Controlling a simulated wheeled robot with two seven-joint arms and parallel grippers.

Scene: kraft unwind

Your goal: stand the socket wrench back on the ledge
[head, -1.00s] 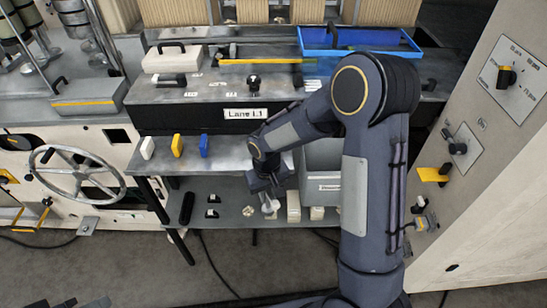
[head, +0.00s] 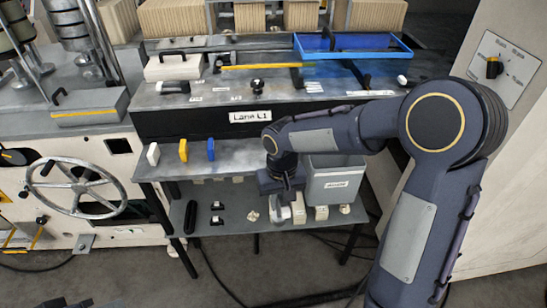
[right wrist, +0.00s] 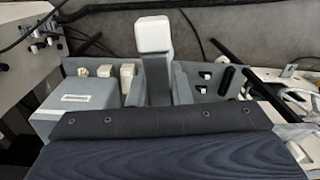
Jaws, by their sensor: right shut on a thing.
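My right gripper (head: 284,203) points down in front of the lower shelf area, just left of the grey bin. It is shut on a pale thing, taken to be the socket wrench (right wrist: 152,35); its white end shows in the right wrist view and the rest is largely hidden by the gripper. The ledge (head: 232,162) is the grey upper shelf under the "Lane L1" panel. A white, a yellow and a blue piece stand on its left part; its right part is behind my arm. My left gripper is out of view.
The grey bin (head: 335,185) stands close right of the gripper. White blocks (head: 299,208) are beside the gripper at the lower shelf (head: 240,222). The ledge is bare right of the blue piece (head: 211,150).

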